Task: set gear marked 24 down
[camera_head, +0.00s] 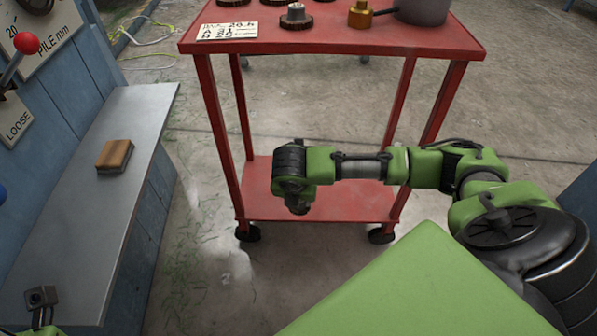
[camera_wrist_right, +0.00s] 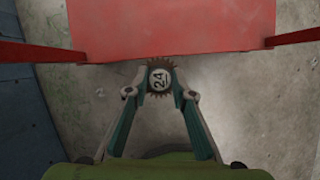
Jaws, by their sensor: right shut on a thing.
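The gear marked 24 (camera_wrist_right: 160,80) is a small dark toothed disc with a pale face, seen in the right wrist view. My right gripper (camera_wrist_right: 160,70) is shut on it, one finger at each side. In the head view my right arm reaches left across the front of the red trolley (camera_head: 330,39), and the wrist hangs down in front of the lower shelf. The gear is hidden there. A small part of what looks like my left gripper (camera_head: 41,298) shows at the lower left; its fingers cannot be made out.
On the trolley top are dark gears (camera_head: 296,18), a handwritten card (camera_head: 228,31), a brass piece (camera_head: 360,14) and a grey pot (camera_head: 424,10). The trolley's lower shelf (camera_head: 260,195) looks bare. A brown-topped block (camera_head: 114,156) lies on the grey bench (camera_head: 100,215) at left.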

